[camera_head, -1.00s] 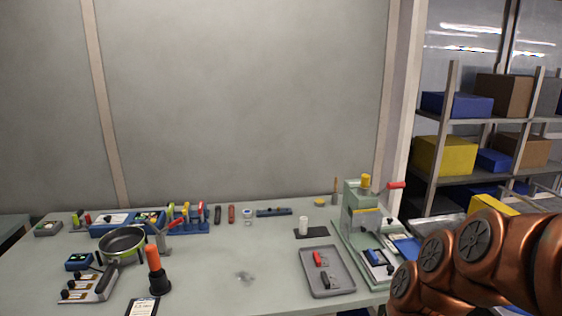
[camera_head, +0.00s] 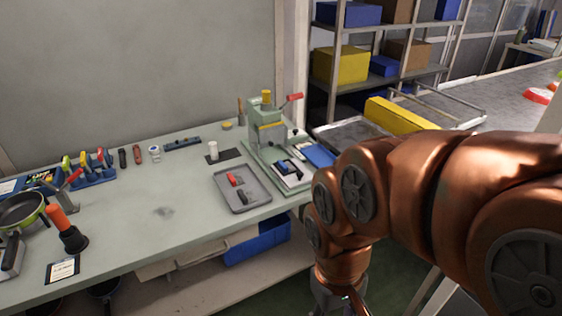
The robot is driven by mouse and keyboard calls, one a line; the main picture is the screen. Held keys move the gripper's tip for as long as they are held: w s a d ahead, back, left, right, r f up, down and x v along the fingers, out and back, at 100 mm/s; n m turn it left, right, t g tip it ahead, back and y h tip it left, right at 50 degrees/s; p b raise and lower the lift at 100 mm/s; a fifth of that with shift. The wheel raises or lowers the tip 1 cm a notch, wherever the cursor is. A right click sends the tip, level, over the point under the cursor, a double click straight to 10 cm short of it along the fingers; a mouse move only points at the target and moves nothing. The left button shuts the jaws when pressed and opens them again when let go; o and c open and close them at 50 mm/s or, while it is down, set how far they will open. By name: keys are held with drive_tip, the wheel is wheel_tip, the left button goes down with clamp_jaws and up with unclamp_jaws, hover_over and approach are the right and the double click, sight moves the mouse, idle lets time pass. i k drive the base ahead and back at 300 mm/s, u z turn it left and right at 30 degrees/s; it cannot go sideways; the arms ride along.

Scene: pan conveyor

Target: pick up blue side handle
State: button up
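I cannot make out a blue side handle for certain. A grey tray (camera_head: 221,196) on the workbench holds a red handle (camera_head: 235,179) and a black handle (camera_head: 243,197). A small blue piece (camera_head: 284,166) lies on the base of the green press (camera_head: 266,132); its shape is too small to tell. A blue rack (camera_head: 97,177) at the left holds several upright tools with coloured grips. My gripper (camera_head: 341,303) is at the bottom edge, in front of the bench and off to the right of the tray. It is mostly cut off, so its fingers do not show.
The bench top (camera_head: 150,235) is clear in the middle. A pan (camera_head: 20,213), an orange-handled tool (camera_head: 66,229) and a card (camera_head: 62,270) are at the left. A blue bin (camera_head: 258,243) sits under the bench. Shelves with boxes (camera_head: 340,64) stand behind; a conveyor (camera_head: 355,133) is at the right.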

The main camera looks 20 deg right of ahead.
sight(286, 167)
drive_tip(key=z, duration=0.35)
drive_tip(key=k, duration=0.25)
drive_tip(key=u, duration=1.2)
drive_tip(key=i, duration=1.1)
drive_tip(key=z, duration=0.05)
